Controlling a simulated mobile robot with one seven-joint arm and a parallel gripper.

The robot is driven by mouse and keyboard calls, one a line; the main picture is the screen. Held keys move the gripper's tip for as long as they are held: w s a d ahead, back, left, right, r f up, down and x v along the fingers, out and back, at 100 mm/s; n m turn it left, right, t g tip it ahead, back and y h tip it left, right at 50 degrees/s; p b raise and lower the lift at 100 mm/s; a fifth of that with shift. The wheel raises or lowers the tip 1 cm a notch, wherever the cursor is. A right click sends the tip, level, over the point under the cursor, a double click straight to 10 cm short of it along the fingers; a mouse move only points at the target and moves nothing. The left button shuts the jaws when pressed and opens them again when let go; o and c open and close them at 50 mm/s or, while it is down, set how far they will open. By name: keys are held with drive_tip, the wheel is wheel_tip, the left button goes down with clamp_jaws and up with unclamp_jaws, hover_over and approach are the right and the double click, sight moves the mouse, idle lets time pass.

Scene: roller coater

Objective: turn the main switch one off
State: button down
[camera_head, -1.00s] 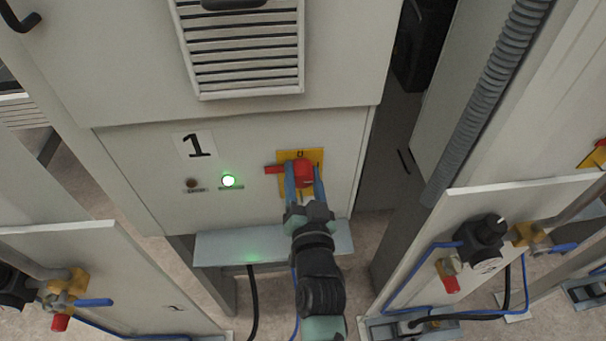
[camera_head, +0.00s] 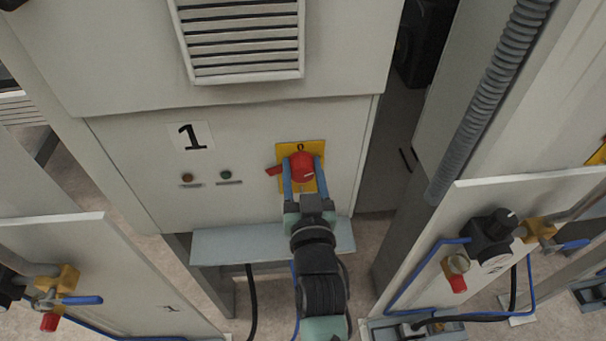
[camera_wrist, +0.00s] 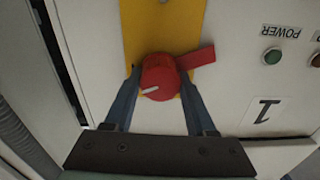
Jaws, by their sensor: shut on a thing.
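The main switch one is a red rotary knob (camera_head: 302,167) on a yellow plate (camera_head: 315,149), on the cabinet panel marked 1. A red tab sticks out at the knob's left in the head view, tilted slightly down. In the wrist view the knob (camera_wrist: 160,77) shows a pale mark on its face. My gripper (camera_head: 304,178) is shut on the knob, with one blue finger on each side; the fingers also flank it in the wrist view (camera_wrist: 160,90). The green lamp (camera_head: 226,175) beside the "1" label is dark.
A grey ledge (camera_head: 225,246) juts out below the panel, under my arm. A vent grille (camera_head: 245,45) is above. At the right stand a corrugated hose (camera_head: 490,95) and a panel with a black regulator (camera_head: 489,235). At the left is a blue-handled valve (camera_head: 80,300).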

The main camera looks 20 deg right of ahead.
drive_tip(key=n+b, duration=0.3)
drive_tip(key=n, duration=0.3)
drive_tip(key=shift+a+f+n+b, duration=0.1)
drive_tip(key=shift+f+n+b, duration=0.05)
drive_tip(key=shift+n+b, duration=0.2)
drive_tip(key=n+b, duration=0.1)
drive_tip(key=n, duration=0.2)
drive_tip(key=shift+n+b, duration=0.4)
drive_tip(key=shift+n, duration=1.45)
drive_tip(key=shift+c, duration=1.1)
unclamp_jaws()
drive_tip(key=shift+a, duration=0.1)
